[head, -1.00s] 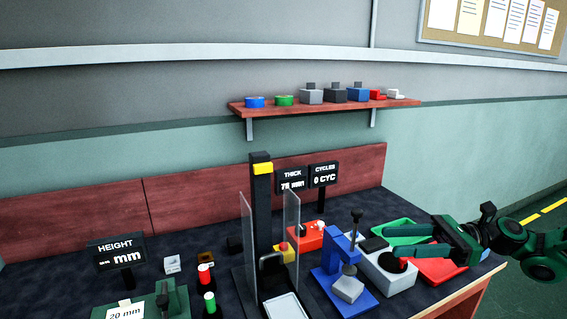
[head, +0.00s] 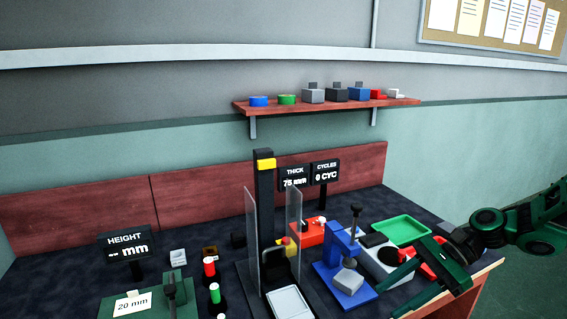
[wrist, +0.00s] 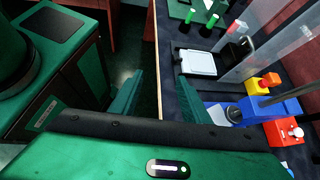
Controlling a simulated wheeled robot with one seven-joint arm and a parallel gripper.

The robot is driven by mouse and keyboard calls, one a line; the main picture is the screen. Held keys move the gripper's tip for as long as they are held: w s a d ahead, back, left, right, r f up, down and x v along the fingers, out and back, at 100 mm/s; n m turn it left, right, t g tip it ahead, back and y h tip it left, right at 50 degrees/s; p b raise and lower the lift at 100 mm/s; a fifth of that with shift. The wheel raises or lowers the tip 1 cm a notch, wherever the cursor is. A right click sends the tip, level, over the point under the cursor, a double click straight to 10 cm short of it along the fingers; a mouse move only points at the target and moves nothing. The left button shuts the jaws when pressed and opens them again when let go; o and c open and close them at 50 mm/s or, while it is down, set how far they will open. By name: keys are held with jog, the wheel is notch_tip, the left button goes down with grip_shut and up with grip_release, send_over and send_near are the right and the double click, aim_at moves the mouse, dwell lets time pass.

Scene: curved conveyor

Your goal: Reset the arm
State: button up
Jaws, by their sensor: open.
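My gripper (head: 403,283) is at the right side of the bench in the head view, with its two green fingers spread apart and nothing between them. The fingers point left and down, over or in front of the grey block with the round dark hole (head: 385,260) and the red tray (head: 432,262), partly hiding both. In the wrist view my gripper (wrist: 128,92) shows its fingers apart, with the floor and the bench's front edge beyond them.
A blue clamp stand (head: 343,270) is left of my gripper. The green tray (head: 402,230) lies behind it. A press with clear guards (head: 264,210) stands mid-bench. A shelf (head: 330,105) with several small items hangs on the wall. Open floor is at the right.

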jog(key=s+d+r+n+h, duration=0.3)
jog(key=s+d+n+h, duration=0.1)
jog(key=s+d, duration=0.4)
jog(key=s+d+r+n+t+h, duration=0.1)
jog(key=s+d+r+n+h, duration=0.2)
jog(key=s+d+h, duration=0.3)
jog(key=s+d+n, duration=0.1)
jog(key=s+d, duration=0.1)
jog(key=s, duration=0.3)
jog(key=shift+t, duration=0.3)
jog(key=shift+w+f, duration=0.3)
jog(key=shift+w, duration=0.35)
